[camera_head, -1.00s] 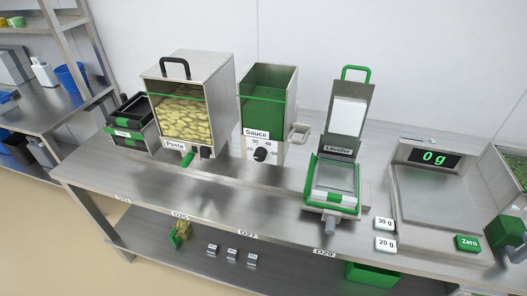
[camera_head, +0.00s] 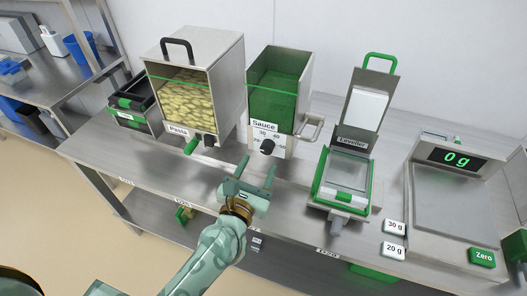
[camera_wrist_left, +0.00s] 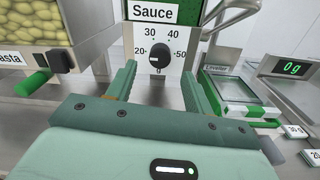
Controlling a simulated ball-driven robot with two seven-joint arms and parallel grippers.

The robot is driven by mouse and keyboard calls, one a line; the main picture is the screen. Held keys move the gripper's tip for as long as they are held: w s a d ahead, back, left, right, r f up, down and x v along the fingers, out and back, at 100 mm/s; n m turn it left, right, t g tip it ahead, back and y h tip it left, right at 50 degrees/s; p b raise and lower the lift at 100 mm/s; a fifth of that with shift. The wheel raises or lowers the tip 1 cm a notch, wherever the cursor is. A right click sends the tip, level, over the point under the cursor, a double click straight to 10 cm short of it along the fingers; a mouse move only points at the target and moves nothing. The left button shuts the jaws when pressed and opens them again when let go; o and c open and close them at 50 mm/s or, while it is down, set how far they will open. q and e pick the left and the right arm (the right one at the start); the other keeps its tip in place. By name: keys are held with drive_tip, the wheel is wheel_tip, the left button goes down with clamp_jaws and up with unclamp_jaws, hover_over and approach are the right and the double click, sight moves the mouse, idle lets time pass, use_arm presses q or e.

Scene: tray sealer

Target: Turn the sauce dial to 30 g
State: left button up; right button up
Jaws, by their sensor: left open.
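The sauce dispenser (camera_head: 279,88) is a steel box with a green front, standing at the back of the table. Its black round dial (camera_head: 267,147) sits on a white plate under the "Sauce" label, with marks 20, 30, 40 and 50. In the left wrist view the dial (camera_wrist_left: 158,55) shows between my fingers, farther off; which mark it points at is hard to tell. My left gripper (camera_head: 257,167) is open and empty, in front of and below the dial, fingers pointing towards it and apart from it. My right gripper is not in view.
The pasta dispenser (camera_head: 200,75) with a green handle (camera_head: 192,146) stands left of the sauce dispenser. A metal loop handle (camera_head: 314,127) sticks out at its right. The leveller (camera_head: 345,175) and a scale (camera_head: 455,200) reading 0 g stand farther right.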

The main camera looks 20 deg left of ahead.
sight(265, 151)
use_arm(q)
drive_tip(key=w, duration=0.5)
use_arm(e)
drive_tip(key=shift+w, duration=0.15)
use_arm(q)
drive_tip(key=c, duration=1)
